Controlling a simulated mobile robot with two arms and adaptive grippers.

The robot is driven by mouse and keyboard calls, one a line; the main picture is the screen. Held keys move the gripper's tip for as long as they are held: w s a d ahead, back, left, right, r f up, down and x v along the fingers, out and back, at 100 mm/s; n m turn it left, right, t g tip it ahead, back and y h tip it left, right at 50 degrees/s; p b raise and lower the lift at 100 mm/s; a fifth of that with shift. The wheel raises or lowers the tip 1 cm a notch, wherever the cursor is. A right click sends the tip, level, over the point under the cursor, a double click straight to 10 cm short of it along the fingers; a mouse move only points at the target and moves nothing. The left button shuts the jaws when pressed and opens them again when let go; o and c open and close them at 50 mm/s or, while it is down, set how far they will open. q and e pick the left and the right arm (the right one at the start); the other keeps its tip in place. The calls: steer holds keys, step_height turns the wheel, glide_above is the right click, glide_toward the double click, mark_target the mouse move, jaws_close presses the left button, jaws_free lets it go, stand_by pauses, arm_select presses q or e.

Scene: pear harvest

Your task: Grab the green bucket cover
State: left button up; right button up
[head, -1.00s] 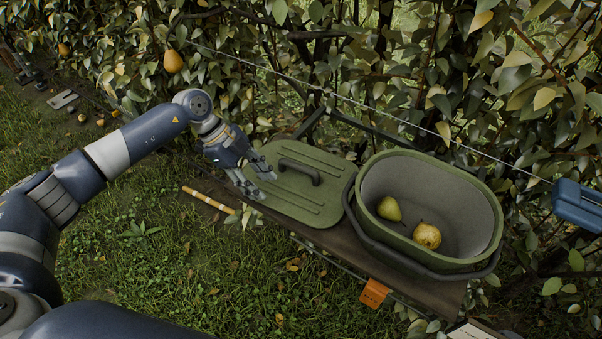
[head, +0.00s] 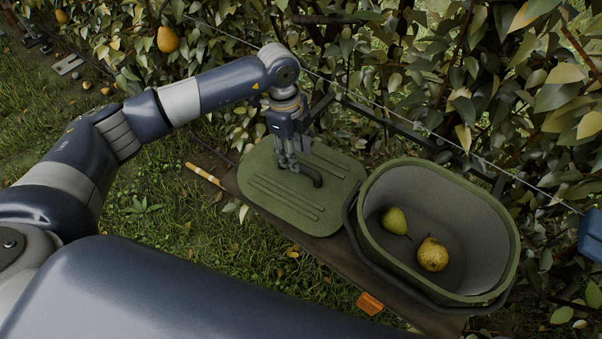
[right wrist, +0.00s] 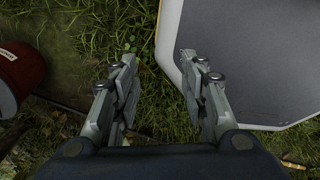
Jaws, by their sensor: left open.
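The green bucket cover (head: 304,216) lies flat on a dark plank beside the bucket in the head view. Its dark arched handle (head: 316,179) is partly hidden by my left gripper. My left gripper (head: 288,165) points down over the handle with its fingers open; I cannot tell whether they touch it. The green bucket (head: 368,220) stands uncovered to the right of the cover, with two pears (head: 432,254) inside. My right gripper (right wrist: 160,85) is open and empty over grass in the right wrist view.
The dark plank (head: 335,255) carries cover and bucket, with an orange tag (head: 369,303) at its front edge. Leafy hedge and a wire run close behind. A blue object (head: 592,235) is at the right edge. The right wrist view shows a red object (right wrist: 18,75) and a pale-rimmed grey panel (right wrist: 250,60).

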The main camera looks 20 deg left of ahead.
arm_select(q)
steer(key=shift+d+f, duration=0.1)
steer(key=shift+f, duration=0.25)
steer(key=f, duration=0.1)
steer(key=f+p, duration=0.1)
steer(key=f, duration=0.3)
steer(key=shift+d, duration=0.35)
steer(key=shift+f, duration=0.1)
steer(key=shift+c, duration=0.5)
jaws_close()
arm_select(e)
steer(key=shift+w+r, duration=0.55)
steer(key=shift+r, duration=0.2)
